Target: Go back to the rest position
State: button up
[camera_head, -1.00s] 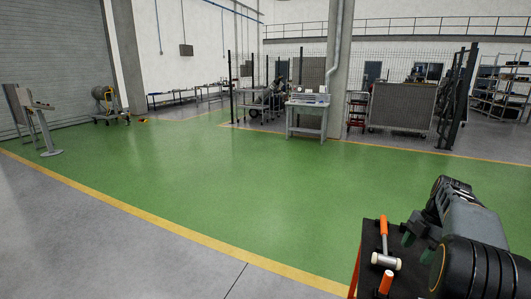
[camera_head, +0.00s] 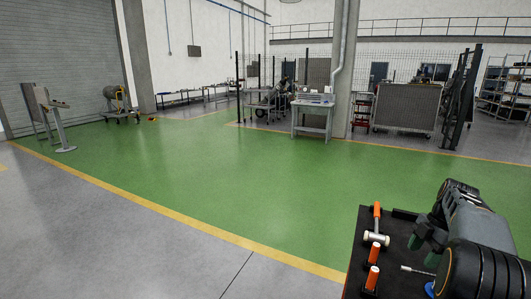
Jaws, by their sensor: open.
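My gripper (camera_head: 420,238) is at the lower right of the head view, with dark greenish fingers pointing down and left. It is open, and nothing shows between the fingers. It hangs over the black top of a tool cart (camera_head: 399,256), to the right of a hammer (camera_head: 376,238) with an orange handle and pale head. The gap between fingers and cart top cannot be judged. My arm covers the cart's right part.
The cart also carries a second orange-handled tool (camera_head: 372,279) and a thin metal-shafted tool (camera_head: 415,270). The green floor (camera_head: 230,175) ahead is clear. A workbench (camera_head: 312,118) stands by a pillar, a grey stand (camera_head: 60,125) at left, and a mesh partition (camera_head: 404,107) behind.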

jog(key=s+a+m+t+h, duration=0.1)
jog(key=s+a+m, duration=0.4)
jog(key=a, duration=0.3)
jog(key=s+a+f+m+t+h, duration=0.1)
jog(key=s+a+m+t, duration=0.1)
jog(key=s+a+m, duration=0.3)
jog(key=s+a+m+t+h, duration=0.1)
jog(key=s+a+m, duration=0.5)
jog(key=a+m, duration=0.3)
jog(key=a, duration=0.4)
jog(key=shift+f, duration=0.4)
